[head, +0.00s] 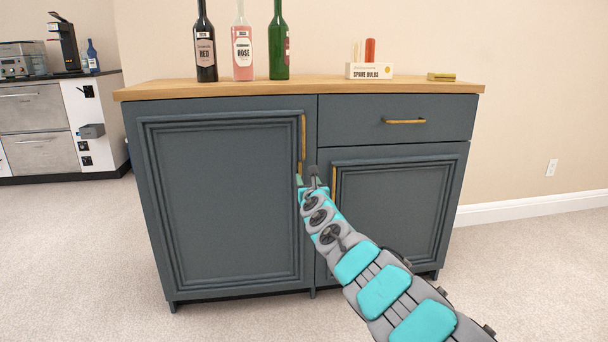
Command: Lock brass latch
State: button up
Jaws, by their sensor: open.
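A small brass piece (299,168), perhaps the latch, shows on the right edge of the cabinet's large left door (222,200). It sits just below that door's vertical brass handle (303,135) and is partly hidden by my gripper. My gripper (308,178) is open, at the seam between the left door and the right-hand side. Its tips are small and overlap the brass piece in the picture; I cannot tell whether they touch it. Both doors look closed.
The right door (400,205) has a brass handle (334,182) close to my gripper. A drawer (360,120) is above it. Bottles (243,55), a spare bulbs box (369,71) and a small brass-coloured block (441,77) stand on the wooden top. Carpet is clear in front.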

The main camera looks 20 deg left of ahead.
aim_at(300, 168)
jog(key=x, duration=0.2)
jog(key=p+x, duration=0.1)
jog(key=x, duration=0.1)
jog(key=shift+s+a+r, duration=0.15)
jog(key=shift+s+a, duration=0.05)
jog(key=shift+a, duration=0.15)
jog(key=shift+w+a+f, duration=0.25)
jog(key=shift+w+a, duration=0.05)
jog(key=shift+w, duration=0.25)
jog(key=shift+w+a+r+p, duration=0.3)
jog(key=shift+w+a+p, duration=0.05)
jog(key=shift+w+p, duration=0.1)
jog(key=shift+w+a+f, duration=0.25)
jog(key=shift+w+f, duration=0.05)
jog(key=shift+w, duration=0.35)
grip_shut()
